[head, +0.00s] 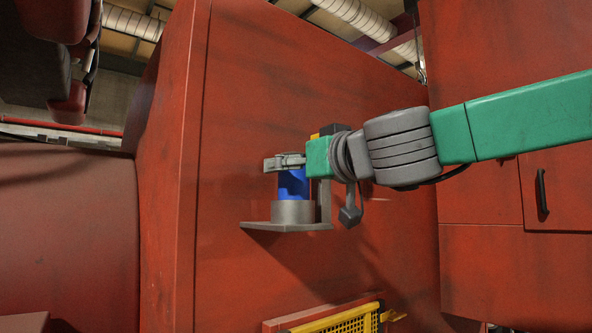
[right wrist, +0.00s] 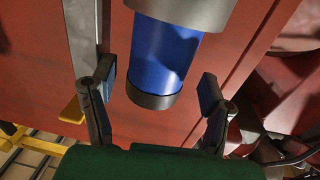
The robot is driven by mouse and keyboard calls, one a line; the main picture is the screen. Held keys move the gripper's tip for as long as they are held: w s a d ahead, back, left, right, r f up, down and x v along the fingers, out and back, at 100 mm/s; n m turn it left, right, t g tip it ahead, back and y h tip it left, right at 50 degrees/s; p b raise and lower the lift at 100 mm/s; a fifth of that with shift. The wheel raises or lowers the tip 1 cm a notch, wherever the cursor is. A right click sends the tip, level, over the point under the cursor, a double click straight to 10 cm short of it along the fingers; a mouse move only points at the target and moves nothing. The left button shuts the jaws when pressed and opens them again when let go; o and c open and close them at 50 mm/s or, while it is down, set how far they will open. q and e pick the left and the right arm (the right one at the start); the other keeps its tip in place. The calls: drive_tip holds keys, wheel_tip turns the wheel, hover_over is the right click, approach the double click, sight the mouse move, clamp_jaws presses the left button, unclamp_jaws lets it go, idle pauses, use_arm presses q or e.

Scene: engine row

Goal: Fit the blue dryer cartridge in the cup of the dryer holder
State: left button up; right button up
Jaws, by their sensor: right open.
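The blue dryer cartridge (head: 293,184) stands upright in the head view, its lower end inside the grey cup (head: 293,213) of the dryer holder (head: 262,226). How deep it sits is hidden by the cup wall. My right gripper (head: 284,162) is at the cartridge's upper end. In the right wrist view the open fingers (right wrist: 152,88) stand on either side of the blue cartridge (right wrist: 163,52), with gaps between the pads and it. Its dark end cap (right wrist: 153,97) faces my palm, and the grey cup (right wrist: 190,10) surrounds its far end. My left gripper is not in view.
The holder is fixed to a large red panel (head: 235,130). A dark grey fitting (head: 350,214) hangs right of the holder. A yellow mesh guard (head: 345,322) is below. A red cabinet with a black handle (head: 542,195) is at the right. Left of the holder, the space is clear.

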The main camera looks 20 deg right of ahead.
drive_tip(key=shift+s, duration=0.1)
drive_tip(key=v, duration=1.1)
drive_tip(key=shift+s+d, duration=0.25)
drive_tip(key=shift+s, duration=0.1)
drive_tip(key=shift+a+f, duration=0.1)
drive_tip(key=shift+a, duration=0.05)
